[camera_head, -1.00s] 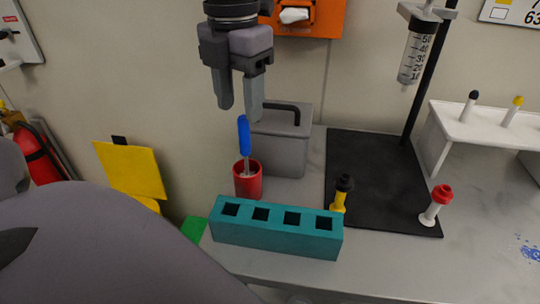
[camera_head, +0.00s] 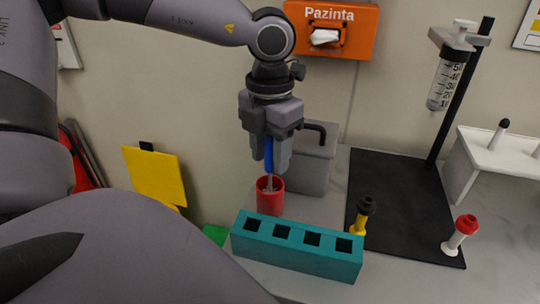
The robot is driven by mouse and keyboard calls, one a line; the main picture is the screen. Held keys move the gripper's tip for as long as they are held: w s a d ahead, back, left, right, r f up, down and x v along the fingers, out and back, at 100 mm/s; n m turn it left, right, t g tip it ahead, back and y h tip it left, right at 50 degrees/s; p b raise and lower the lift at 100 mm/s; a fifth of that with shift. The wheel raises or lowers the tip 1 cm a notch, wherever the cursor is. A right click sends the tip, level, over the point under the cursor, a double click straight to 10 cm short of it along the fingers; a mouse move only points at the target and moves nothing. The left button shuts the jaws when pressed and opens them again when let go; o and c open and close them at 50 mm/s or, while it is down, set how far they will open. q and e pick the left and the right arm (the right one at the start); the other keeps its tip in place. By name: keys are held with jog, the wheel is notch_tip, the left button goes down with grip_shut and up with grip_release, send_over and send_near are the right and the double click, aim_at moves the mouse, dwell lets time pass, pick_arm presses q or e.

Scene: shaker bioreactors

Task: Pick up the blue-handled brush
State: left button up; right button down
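The blue-handled brush (camera_head: 269,157) stands upright in a red cup (camera_head: 270,200) on the grey bench. Its lower part is inside the cup. My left gripper (camera_head: 269,165) points down right above the cup, with its fingers at the height of the blue handle. The handle shows between the two fingers, and its top is hidden by the gripper. I cannot tell whether the fingers touch the handle. My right gripper is not in view.
A teal rack (camera_head: 297,246) with square holes stands in front of the cup. A grey box (camera_head: 316,170) with a handle is close behind. To the right are a black stand base (camera_head: 395,200), a yellow-black plunger (camera_head: 361,217) and a red-topped one (camera_head: 459,235).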

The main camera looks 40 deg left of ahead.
pick_arm(q)
grip_shut()
jog(key=shift+r, duration=0.15)
